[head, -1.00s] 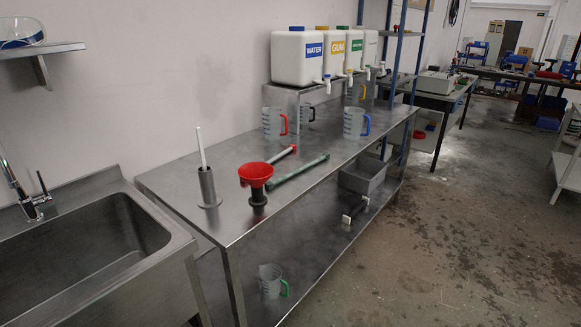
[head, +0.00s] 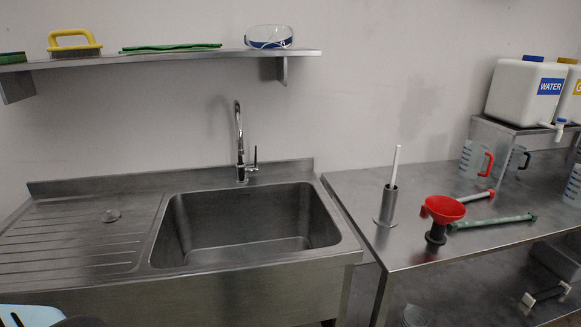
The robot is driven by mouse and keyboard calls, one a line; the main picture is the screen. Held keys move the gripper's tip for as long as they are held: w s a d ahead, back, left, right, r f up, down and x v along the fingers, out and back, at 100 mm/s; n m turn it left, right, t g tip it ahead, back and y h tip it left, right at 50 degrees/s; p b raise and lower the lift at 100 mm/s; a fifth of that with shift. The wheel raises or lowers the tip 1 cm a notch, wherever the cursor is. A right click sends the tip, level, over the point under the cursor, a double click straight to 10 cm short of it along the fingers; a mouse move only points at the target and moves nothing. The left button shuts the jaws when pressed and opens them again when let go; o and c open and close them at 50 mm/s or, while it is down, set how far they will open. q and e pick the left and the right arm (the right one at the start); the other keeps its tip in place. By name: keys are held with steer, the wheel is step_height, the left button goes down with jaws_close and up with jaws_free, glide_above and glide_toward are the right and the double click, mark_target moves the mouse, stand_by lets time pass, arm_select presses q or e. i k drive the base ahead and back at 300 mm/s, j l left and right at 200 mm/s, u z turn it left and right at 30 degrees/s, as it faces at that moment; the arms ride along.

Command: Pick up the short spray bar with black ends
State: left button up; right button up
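I cannot make out a short spray bar with black ends for certain. On the lower shelf at the right lies a short dark bar with pale ends (head: 547,293); it is small, and I cannot tell what it is. On the steel table lie a pale bar with a red end (head: 475,196), partly behind the red funnel, and a longer green bar (head: 492,222). Neither of my grippers is in view.
The red funnel (head: 443,208) stands on a dark base near a white rod (head: 396,166) in a metal holder. Measuring jugs (head: 470,158) and a WATER canister (head: 525,92) are at the right. A sink (head: 250,225) fills the middle; a wall shelf (head: 190,58) hangs above.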

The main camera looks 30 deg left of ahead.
mark_target(453, 226)
steer(key=i+l, duration=0.2)
steer(key=l, duration=0.25)
steer(key=i+l+u, duration=0.1)
steer(key=l, duration=0.3)
steer(key=i+l, duration=0.25)
steer(key=l, duration=0.2)
steer(key=i+l+u, duration=0.1)
steer(key=l, duration=0.35)
steer(key=i+l, duration=0.25)
steer(key=l, duration=0.2)
steer(key=i+l, duration=0.15)
steer(key=l, duration=0.3)
steer(key=i+l+u, duration=0.1)
steer(key=l, duration=0.35)
steer(key=i+l, duration=0.2)
steer(key=l, duration=0.25)
steer(key=u, duration=0.05)
